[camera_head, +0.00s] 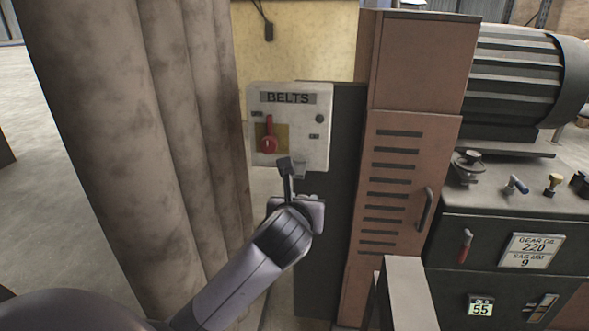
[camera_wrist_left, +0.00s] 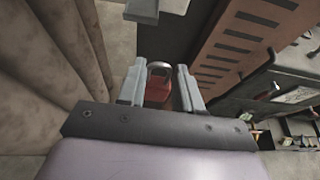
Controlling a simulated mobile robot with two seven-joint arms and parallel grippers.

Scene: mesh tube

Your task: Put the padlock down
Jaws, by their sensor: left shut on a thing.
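The padlock (camera_wrist_left: 157,91) has a red body and a grey shackle. In the left wrist view it shows between the two grey fingers of my left gripper (camera_wrist_left: 160,72), which is shut on it. In the head view my left gripper (camera_head: 287,178) is just in front of and below the lower edge of the pale BELTS panel (camera_head: 310,145). The padlock cannot be made out in the head view, hidden by the gripper. My right gripper is not in view.
The BELTS panel has a red switch handle (camera_head: 269,142). Thick mottled fabric-like columns (camera_head: 120,130) stand close on the left. A rust-brown louvred cabinet (camera_head: 405,190) stands right of the panel. A dark machine bench (camera_head: 520,205) with knobs and a motor is farther right.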

